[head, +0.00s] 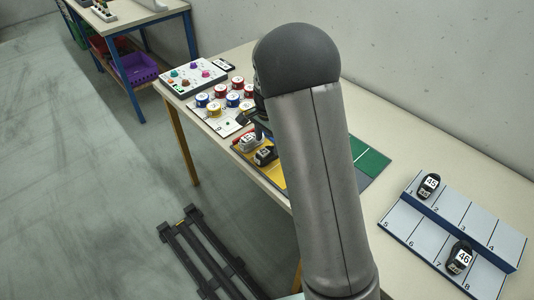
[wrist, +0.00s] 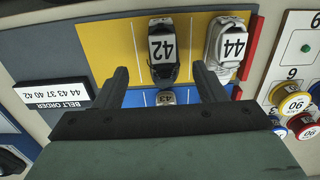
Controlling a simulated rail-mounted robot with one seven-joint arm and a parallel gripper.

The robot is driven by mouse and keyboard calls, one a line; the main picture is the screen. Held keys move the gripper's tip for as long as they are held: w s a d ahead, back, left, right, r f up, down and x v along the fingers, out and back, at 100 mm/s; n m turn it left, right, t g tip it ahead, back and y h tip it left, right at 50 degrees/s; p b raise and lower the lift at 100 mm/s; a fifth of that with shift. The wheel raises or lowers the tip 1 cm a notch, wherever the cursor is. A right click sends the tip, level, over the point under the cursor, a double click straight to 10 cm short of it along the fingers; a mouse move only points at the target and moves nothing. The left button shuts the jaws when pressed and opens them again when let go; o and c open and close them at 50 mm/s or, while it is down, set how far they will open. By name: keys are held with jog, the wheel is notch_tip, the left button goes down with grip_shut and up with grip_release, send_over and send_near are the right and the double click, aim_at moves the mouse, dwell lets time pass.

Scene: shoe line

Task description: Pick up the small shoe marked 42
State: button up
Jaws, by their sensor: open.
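In the wrist view, the black shoe marked 42 (wrist: 162,70) sits on a yellow mat (wrist: 105,45), its white label readable. My gripper (wrist: 159,68) is open and empty, one finger on each side of the near end of this shoe in the picture. The height of the fingers above the mat is hard to tell. In the head view a small black shoe (head: 265,156), likely the same one, shows left of my arm; its label is unreadable there. My arm hides most of the gripper in that view.
A white shoe marked 44 (wrist: 226,45) stands close to the right. A shoe marked 43 (wrist: 165,97) lies on a blue strip, partly hidden. A belt order sign (wrist: 52,93) is at left. A numbered rack (head: 398,215) holds two black shoes, one marked 46 (head: 459,258).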

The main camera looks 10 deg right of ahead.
aim_at(268, 148)
jog(key=shift+w+d+f+p, duration=0.15)
jog(key=shift+f+p, duration=0.1)
jog(key=shift+f, duration=0.65)
jog(key=shift+w+f+p, duration=0.1)
jog(key=shift+f+p, duration=0.1)
jog(key=shift+f, duration=0.75)
jog(key=shift+w+d+f+p, duration=0.15)
jog(key=shift+f+p, duration=0.1)
jog(key=shift+f, duration=0.65)
jog(key=shift+a, duration=0.1)
jog(key=c, duration=1.1)
